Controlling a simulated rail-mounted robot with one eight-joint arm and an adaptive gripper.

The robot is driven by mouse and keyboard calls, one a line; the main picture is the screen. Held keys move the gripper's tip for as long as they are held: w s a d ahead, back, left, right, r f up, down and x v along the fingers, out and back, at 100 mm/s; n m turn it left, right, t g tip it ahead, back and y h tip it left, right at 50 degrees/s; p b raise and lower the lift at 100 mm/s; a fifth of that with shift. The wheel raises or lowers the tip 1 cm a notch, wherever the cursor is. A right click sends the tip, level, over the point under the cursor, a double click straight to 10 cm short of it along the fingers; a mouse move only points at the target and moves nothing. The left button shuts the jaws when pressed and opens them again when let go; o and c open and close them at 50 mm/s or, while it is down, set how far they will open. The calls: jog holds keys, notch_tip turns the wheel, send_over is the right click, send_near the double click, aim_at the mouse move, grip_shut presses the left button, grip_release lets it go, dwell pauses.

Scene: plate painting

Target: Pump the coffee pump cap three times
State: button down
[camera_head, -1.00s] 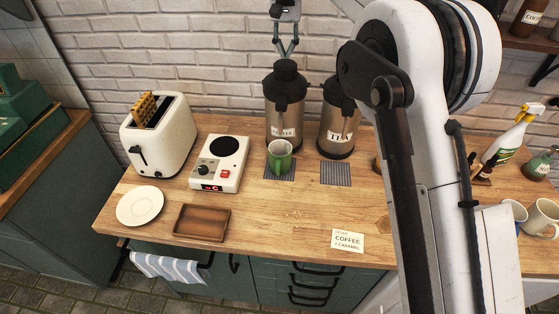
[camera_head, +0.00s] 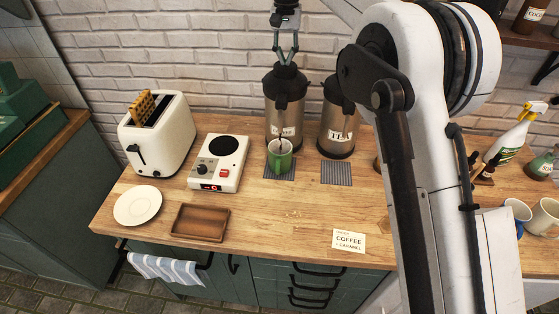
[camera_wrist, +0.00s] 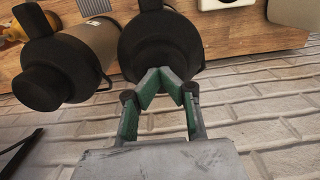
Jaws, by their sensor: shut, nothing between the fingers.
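The coffee pump (camera_head: 284,120) is a steel flask with a black cap (camera_head: 288,77), standing at the back of the counter by the brick wall. My gripper (camera_head: 287,62) points down with its fingertips together, at the top of that cap, and appears to touch it. In the wrist view, the shut green-grey fingers (camera_wrist: 163,72) overlap the coffee pump's black cap (camera_wrist: 160,45). A green mug (camera_head: 280,161) stands under the spout on a dark striped mat (camera_head: 279,175). A thin dark stream appears to run from the spout into the mug.
The tea pump (camera_head: 337,125) stands close on the right, with an empty striped mat (camera_head: 336,172) before it. A hot plate (camera_head: 221,160), toaster (camera_head: 160,135), white plate (camera_head: 138,206), brown tray (camera_head: 201,221) and coffee-caramel card (camera_head: 349,241) occupy the counter. The brick wall is close behind.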

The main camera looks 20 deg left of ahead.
jog(key=shift+f+b, duration=0.65)
jog(key=shift+f, duration=0.7)
jog(key=shift+r, duration=0.1)
jog(key=shift+r+p, duration=1.95)
jog(key=shift+r, duration=1)
notch_tip(320, 180, up, 6)
jog(key=p, duration=0.4)
jog(key=shift+d, duration=0.1)
